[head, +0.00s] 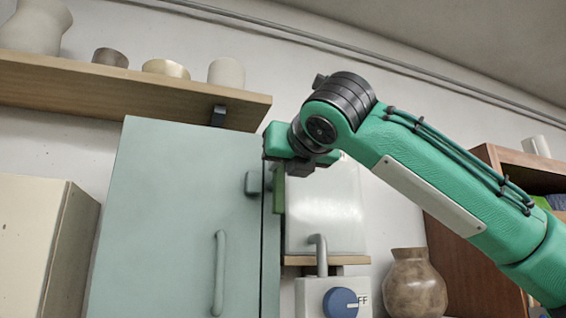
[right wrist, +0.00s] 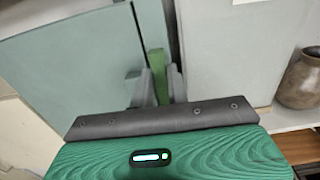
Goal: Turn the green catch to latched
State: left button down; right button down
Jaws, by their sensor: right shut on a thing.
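The green catch (head: 279,195) is a narrow upright bar at the right edge of a pale blue-green cabinet door (head: 170,210). It hangs straight down below my right gripper (head: 274,172), which reaches it from above right. In the right wrist view the green catch (right wrist: 158,65) stands between the two grey fingers of my right gripper (right wrist: 160,88), which are shut on it. The top of the catch is hidden by the gripper in the head view. My left gripper is out of view.
A vertical door handle (head: 219,272) is low on the door. A wooden shelf (head: 130,92) with pots is above. To the right are a pale panel (head: 327,215), a grey box with a blue knob (head: 341,302) and a brown vase (head: 408,282).

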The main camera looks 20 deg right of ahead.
jog(key=shift+m, duration=0.3)
jog(key=d+f+m+b, duration=0.1)
jog(key=m, duration=0.4)
jog(key=d+f+m+b, duration=0.1)
jog(key=m+b, duration=0.1)
jog(key=m, duration=0.4)
jog(key=f+m+b, duration=0.1)
jog(key=m+b, duration=0.1)
jog(key=m, duration=0.4)
jog(key=shift+d, duration=0.4)
jog(key=shift+w, duration=0.1)
jog(key=c, duration=1.4)
grip_release()
jog(key=shift+o, duration=0.2)
